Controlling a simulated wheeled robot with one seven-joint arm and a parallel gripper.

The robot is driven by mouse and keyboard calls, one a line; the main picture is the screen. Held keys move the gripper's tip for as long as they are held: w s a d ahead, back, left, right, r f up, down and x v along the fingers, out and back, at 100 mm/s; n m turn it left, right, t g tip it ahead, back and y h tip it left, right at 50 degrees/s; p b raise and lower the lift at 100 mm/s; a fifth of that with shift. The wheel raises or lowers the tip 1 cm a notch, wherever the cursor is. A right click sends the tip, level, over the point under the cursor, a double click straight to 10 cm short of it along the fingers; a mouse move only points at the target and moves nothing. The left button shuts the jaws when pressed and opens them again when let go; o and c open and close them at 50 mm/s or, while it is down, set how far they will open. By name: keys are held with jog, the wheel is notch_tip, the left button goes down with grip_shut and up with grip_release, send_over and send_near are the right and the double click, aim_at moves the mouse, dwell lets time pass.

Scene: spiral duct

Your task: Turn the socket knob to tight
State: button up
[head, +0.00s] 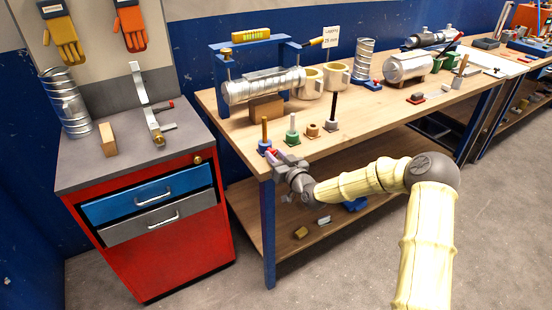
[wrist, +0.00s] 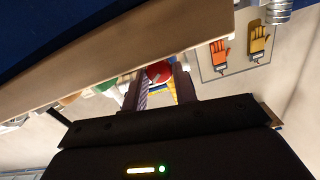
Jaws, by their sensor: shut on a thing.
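My gripper (head: 274,156) is at the front left corner of the wooden bench. In the wrist view its two fingers (wrist: 158,88) stand on either side of a round red knob (wrist: 158,71), and it is shut on it. The knob looks like the socket knob, but its mark or setting cannot be read. Just beyond the fingertips, a blue base with an upright orange-brown peg (head: 264,131) stands on the bench corner. The fingers and wrist hide most of the knob in the head view.
Several small pegs and sockets, such as a green-based one (head: 292,133) and a black rod (head: 333,109), stand along the bench front (head: 375,138). A ribbed duct (head: 264,86) lies in a blue frame behind. A red drawer cabinet (head: 155,252) stands left, across a gap.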

jog(key=m+b, duration=0.1)
jog(key=m, duration=0.4)
jog(key=shift+b, duration=0.35)
dwell(0.3)
jog(key=o, duration=1)
jog(key=shift+d, duration=0.1)
jog(key=shift+f, duration=0.1)
